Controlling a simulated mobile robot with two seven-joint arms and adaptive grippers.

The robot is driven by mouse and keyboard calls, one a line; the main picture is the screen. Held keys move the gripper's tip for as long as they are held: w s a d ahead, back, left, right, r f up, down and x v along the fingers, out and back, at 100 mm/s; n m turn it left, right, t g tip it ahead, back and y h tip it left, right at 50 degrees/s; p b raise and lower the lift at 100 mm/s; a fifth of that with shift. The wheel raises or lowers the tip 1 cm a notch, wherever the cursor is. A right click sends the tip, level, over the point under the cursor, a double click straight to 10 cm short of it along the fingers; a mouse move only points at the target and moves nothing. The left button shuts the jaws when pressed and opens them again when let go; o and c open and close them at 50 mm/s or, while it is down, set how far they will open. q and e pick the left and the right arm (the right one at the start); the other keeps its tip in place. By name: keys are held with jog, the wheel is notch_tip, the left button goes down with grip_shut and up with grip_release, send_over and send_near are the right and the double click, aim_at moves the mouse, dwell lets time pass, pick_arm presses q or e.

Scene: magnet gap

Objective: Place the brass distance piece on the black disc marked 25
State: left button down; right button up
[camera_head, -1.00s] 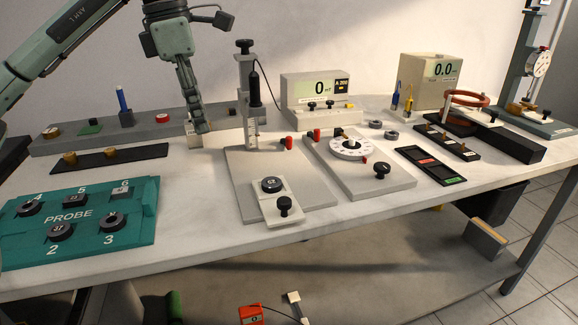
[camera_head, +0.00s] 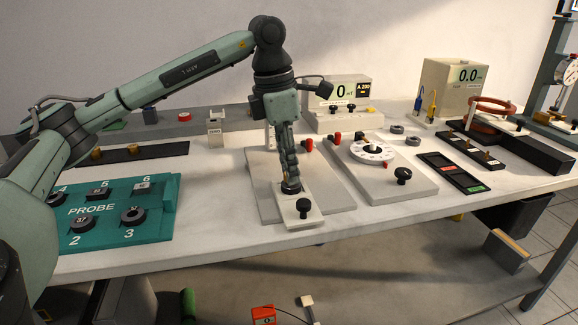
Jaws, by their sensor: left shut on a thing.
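My left gripper (camera_head: 289,183) points straight down over the white sliding plate (camera_head: 299,212) of the grey stand in the middle of the table. It is shut on a small brass distance piece (camera_head: 290,187), of which only a little shows at the fingertips. The black disc on that plate is right under the fingertips and mostly hidden, so its marking cannot be read now. I cannot tell whether the piece touches the disc. My right gripper is not in view.
A black knob (camera_head: 304,206) stands on the plate close in front of the gripper. The stand's upright is mostly hidden behind my arm. A dial stand (camera_head: 415,187) is to the right. The teal PROBE tray (camera_head: 158,220) and black strip with brass pieces (camera_head: 165,150) are left.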

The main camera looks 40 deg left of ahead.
aim_at(280, 191)
pick_arm(q)
jog(key=shift+f, duration=0.25)
jog(key=shift+f, duration=0.15)
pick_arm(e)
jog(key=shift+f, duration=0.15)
pick_arm(q)
jog(key=c, duration=1.3)
grip_release()
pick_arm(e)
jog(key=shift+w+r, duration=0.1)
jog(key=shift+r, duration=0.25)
pick_arm(q)
jog(key=shift+r, duration=0.5)
jog(key=shift+s+a+r+p, duration=0.2)
jog(key=shift+s+r, duration=0.05)
jog(key=shift+r, duration=1.6)
jog(key=shift+s+a+r+p, duration=0.2)
jog(key=shift+r, duration=1.7)
jog(key=shift+s+a+r+p, duration=0.2)
jog(key=shift+s+r, duration=0.05)
jog(key=shift+r, duration=1.6)
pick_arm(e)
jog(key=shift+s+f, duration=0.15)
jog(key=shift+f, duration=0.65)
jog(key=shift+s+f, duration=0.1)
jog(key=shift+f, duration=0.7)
